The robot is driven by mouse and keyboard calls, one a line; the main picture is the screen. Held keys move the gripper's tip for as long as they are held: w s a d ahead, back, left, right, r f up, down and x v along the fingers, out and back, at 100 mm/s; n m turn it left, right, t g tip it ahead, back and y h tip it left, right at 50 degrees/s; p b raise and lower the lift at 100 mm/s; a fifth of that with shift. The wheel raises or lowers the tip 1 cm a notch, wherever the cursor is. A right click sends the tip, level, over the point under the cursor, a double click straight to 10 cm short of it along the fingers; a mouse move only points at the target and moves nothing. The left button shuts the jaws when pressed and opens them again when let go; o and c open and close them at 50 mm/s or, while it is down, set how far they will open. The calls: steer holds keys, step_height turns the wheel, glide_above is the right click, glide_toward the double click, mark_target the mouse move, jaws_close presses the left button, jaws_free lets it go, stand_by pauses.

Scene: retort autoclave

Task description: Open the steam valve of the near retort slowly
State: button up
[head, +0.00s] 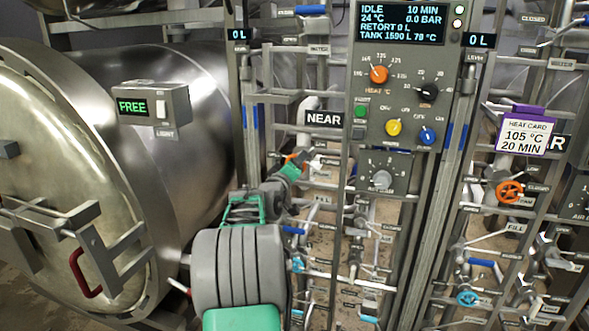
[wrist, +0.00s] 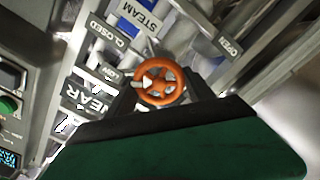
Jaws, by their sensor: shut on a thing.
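The orange steam valve wheel (wrist: 159,68) is in the middle of the wrist view, with its spokes and hub visible. STEAM (wrist: 139,13), CLOSED (wrist: 107,33) and OPEN (wrist: 229,45) plates surround it, and a NEAR plate (wrist: 88,97) lies to the left. My gripper (wrist: 161,92) is shut on the wheel, with a dark finger on each side of it. In the head view my gripper (head: 294,166) reaches the pipe rack below the NEAR sign (head: 324,119) and hides most of the wheel. The wheel's exact turn cannot be told.
The near retort (head: 190,120) stands at left, with a lit FREE box (head: 150,104). The control panel (head: 410,22) reads IDLE and 0.0 BAR. Another orange wheel (head: 509,191) is at right. Pipes and blue-handled valves crowd the space around my arm.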

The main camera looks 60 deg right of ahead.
steer(key=shift+n, duration=0.9)
steer(key=o, duration=1.4)
steer(key=shift+c, duration=0.2)
steer(key=s+a+b, duration=0.1)
steer(key=a+b, duration=0.1)
steer(key=a, duration=0.5)
steer(key=shift+a, duration=0.4)
steer(key=shift+s, duration=0.1)
